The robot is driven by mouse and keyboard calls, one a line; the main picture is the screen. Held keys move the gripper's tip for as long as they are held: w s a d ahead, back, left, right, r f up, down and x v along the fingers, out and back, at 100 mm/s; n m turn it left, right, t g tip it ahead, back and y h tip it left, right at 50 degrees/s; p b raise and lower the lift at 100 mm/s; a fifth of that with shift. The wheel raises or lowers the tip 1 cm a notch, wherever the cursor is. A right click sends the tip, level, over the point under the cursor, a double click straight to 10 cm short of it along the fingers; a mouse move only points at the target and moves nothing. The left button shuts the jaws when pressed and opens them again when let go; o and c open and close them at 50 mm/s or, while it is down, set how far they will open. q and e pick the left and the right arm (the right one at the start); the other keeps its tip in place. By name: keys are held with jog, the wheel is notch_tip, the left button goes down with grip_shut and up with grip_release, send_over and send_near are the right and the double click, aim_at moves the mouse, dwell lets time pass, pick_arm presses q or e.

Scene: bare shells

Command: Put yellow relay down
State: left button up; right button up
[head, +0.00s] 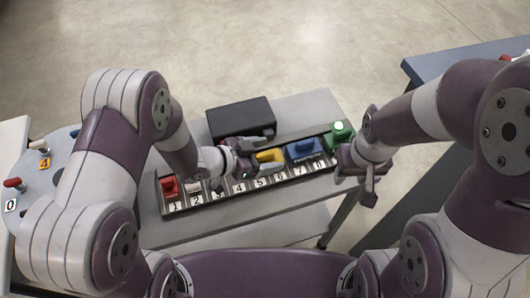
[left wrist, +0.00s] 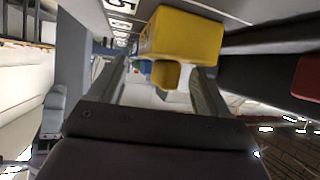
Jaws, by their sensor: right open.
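The yellow relay (head: 270,156) is at the number strip (head: 222,198), behind the labels 5 and 6. The head view does not show whether it is fully seated. My left gripper (head: 262,141) is right beside it and hides part of it. In the left wrist view the yellow relay (left wrist: 182,35) is ahead of the fingers, with its narrower knob between them. A gap shows beside the knob, so the left gripper (left wrist: 163,75) looks open around it. My right gripper (head: 358,182) is open and empty, off the right end of the strip.
A red relay (head: 169,187), a blue relay (head: 304,149) and a green relay (head: 339,134) stand along the strip. A black box (head: 238,115) lies behind it on the grey table (head: 310,104). A round grey plate (head: 40,174) with coloured knobs is at left.

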pick_arm(q)
jog(key=shift+r, duration=0.3)
jog(key=p+v, duration=0.2)
jog(key=v, duration=1)
jog(key=w+a+n+y, duration=0.5)
jog(key=a+n+y, duration=0.1)
jog(key=a+y, duration=0.35)
jog(key=s+r+n+g, duration=0.1)
jog(key=s+n+g, duration=0.1)
jog(key=s, duration=0.3)
jog(key=s+r+n+g+y, duration=0.1)
jog(key=s+r+n+g, duration=0.1)
jog(key=s+n, duration=0.2)
jog(key=shift+s+d+r+g, duration=0.15)
jog(key=shift+s+r+g, duration=0.15)
jog(key=shift+s+g, duration=0.15)
